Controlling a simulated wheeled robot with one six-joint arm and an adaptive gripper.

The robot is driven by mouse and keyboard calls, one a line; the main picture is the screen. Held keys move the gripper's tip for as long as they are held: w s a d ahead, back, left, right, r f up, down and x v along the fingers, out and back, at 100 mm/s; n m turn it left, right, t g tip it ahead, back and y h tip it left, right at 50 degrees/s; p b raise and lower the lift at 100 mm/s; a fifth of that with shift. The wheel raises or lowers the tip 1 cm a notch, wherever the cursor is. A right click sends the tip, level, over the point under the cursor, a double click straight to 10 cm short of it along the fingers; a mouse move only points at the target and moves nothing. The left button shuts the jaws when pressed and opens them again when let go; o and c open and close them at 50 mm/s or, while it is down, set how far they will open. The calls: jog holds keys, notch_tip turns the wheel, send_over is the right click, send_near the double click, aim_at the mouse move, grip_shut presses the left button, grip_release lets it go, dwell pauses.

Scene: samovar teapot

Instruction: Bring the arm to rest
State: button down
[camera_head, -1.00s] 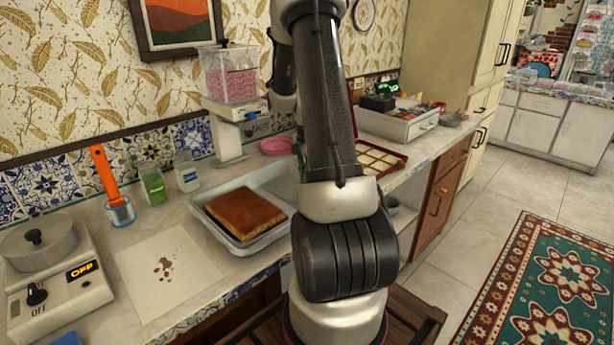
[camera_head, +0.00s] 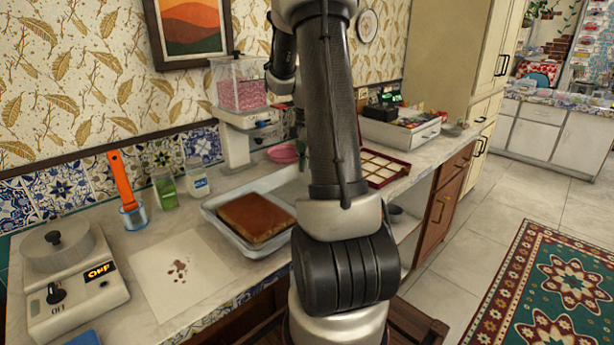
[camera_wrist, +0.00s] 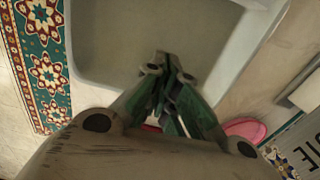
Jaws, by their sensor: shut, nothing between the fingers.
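My arm (camera_head: 335,120) stands folded upright in the middle of the head view, in front of the counter. My gripper (camera_wrist: 168,68) shows only in the wrist view, with its green-sided fingers together and nothing between them. It points over a pale, round-cornered basin or tray, apparently above it; I cannot tell the height. In the head view my gripper is out of sight.
On the counter are a brown cake in a tray (camera_head: 212,208), a scale-like appliance (camera_head: 75,285), an orange-handled tool (camera_head: 122,182), jars and a candy dispenser (camera_head: 238,140). A pink bowl (camera_wrist: 245,129) lies near my gripper. A patterned rug (camera_head: 540,290) covers the floor at right.

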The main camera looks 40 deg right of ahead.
jog(key=shift+r, duration=1)
jog(key=s+a+r+n+t, duration=0.2)
jog(key=s+a+r+n, duration=0.4)
jog(key=a, duration=0.5)
jog(key=s+a+r+n+t, duration=0.2)
jog(key=s+a+r+n, duration=0.4)
jog(key=s+a+n, duration=0.5)
jog(key=shift+s+a+r+n, duration=0.15)
jog(key=shift+s+a+n, duration=0.05)
jog(key=shift+s+n, duration=0.15)
